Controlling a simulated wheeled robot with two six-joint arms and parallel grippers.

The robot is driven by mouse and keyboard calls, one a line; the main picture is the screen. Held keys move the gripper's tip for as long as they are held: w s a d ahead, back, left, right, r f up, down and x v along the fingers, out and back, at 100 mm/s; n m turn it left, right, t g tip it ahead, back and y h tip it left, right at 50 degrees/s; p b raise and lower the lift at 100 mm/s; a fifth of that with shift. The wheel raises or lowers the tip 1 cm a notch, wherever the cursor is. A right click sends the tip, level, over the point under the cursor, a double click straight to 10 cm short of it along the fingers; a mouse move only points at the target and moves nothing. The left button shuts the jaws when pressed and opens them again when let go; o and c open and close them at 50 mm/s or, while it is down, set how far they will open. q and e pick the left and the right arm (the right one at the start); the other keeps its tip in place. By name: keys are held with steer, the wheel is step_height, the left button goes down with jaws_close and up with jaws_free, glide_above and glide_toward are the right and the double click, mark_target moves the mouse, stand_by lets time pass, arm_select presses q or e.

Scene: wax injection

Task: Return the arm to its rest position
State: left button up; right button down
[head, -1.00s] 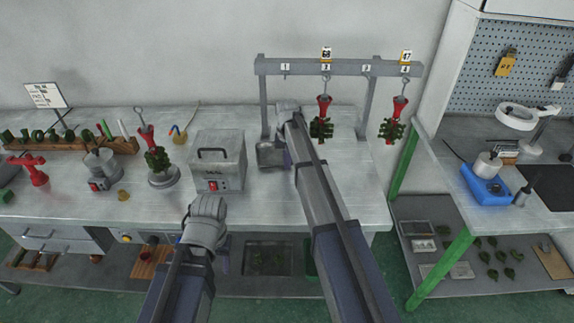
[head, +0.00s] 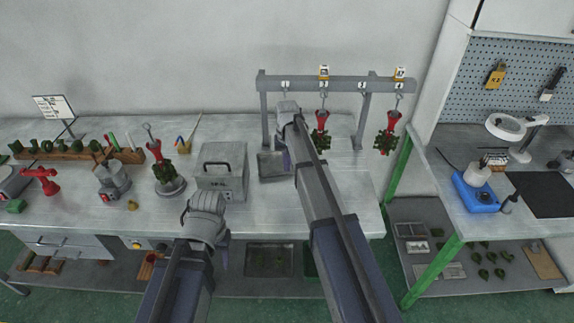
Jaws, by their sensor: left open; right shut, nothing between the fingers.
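My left arm comes in from the bottom left. Its gripper end (head: 206,206) is over the bench's front edge, in front of the grey box, and its fingers are hard to make out. My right arm reaches up from the bottom centre. Its gripper end (head: 288,110) shows in front of the rack's left part, with its fingers mostly hidden; nothing shows held in it. The grey rack (head: 400,84) stands at the back of the bench. Two red holders with dark green clusters hang from it, one in the middle (head: 322,120) and one at the right (head: 391,122).
The grey box (head: 222,172) with a handle stands on the bench (head: 110,218). Left of it are a round stand with a red-and-green piece (head: 162,165), a small pot (head: 113,182) and a red tool (head: 42,178). A right-hand bench holds a blue device (head: 476,194) and a magnifier lamp (head: 510,125).

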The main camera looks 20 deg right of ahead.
arm_select(q)
steer(key=shift+r+p, duration=0.4)
steer(key=shift+r, duration=0.5)
arm_select(e)
steer(key=shift+r, duration=0.9)
steer(key=s+a+n, duration=0.2)
steer(key=s+a, duration=0.3)
steer(key=s, duration=0.5)
steer(key=s+a+n, duration=0.2)
steer(key=s+a, duration=0.3)
steer(key=s, duration=0.4)
steer(key=s+a+n+h, duration=0.1)
steer(key=s+a+n, duration=0.2)
steer(key=s+a, duration=0.3)
steer(key=s, duration=0.4)
steer(key=shift+s, duration=0.35)
